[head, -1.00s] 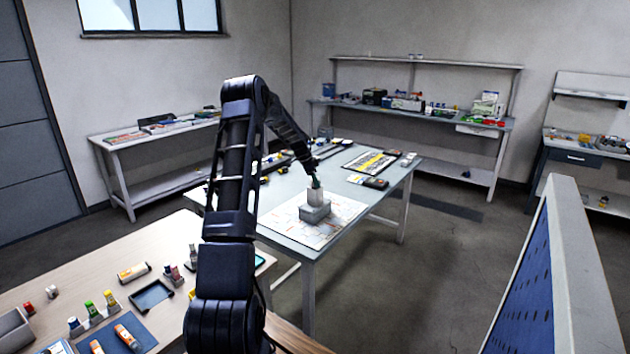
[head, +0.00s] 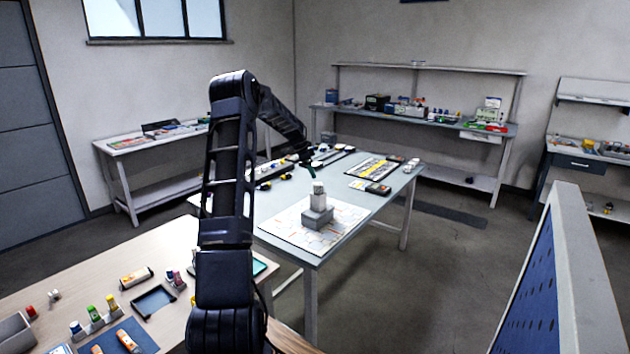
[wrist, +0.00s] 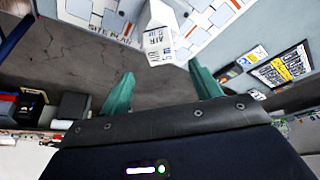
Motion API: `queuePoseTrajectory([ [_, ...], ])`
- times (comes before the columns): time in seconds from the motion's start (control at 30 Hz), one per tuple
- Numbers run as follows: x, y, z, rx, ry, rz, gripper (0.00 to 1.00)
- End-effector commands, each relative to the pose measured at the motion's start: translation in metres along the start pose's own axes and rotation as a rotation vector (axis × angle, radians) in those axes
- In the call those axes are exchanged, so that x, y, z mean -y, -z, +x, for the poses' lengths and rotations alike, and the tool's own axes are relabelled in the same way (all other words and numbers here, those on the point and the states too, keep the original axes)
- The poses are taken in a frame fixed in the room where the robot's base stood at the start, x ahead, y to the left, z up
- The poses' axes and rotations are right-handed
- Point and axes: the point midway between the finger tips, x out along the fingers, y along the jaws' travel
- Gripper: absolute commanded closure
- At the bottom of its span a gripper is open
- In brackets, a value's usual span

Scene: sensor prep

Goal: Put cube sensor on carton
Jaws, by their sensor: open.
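The cube sensor (head: 318,199) is a small pale block resting on top of the grey carton (head: 317,215). The carton sits on the printed site-plan sheet (head: 290,229) on the middle table. My gripper (head: 312,172) is above the cube sensor with a small gap, its green fingers apart and empty. In the wrist view my gripper (wrist: 162,82) has its two green fingers spread wide. A white block with printed lettering (wrist: 158,46), which looks like the cube sensor, lies beyond the fingertips. The carton is hard to make out there.
Dark tools and a yellow-striped board (head: 373,168) lie on the middle table's far part. A wooden bench (head: 100,277) with small bottles and trays is at the front left. A blue panel (head: 535,285) stands at the right. Open floor lies between.

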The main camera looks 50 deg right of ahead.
Motion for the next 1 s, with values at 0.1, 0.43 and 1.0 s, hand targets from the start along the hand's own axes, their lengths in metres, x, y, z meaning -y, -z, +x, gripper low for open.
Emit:
queuePoseTrajectory([
  [0.1,0.001,0.0,-0.018,0.0,0.002,0.001,0.37],
  [0.43,0.0,0.0,-0.036,0.001,-0.001,0.001,0.37],
  [1.0,-0.061,-0.113,-0.174,0.107,0.146,-0.367,0.37],
])
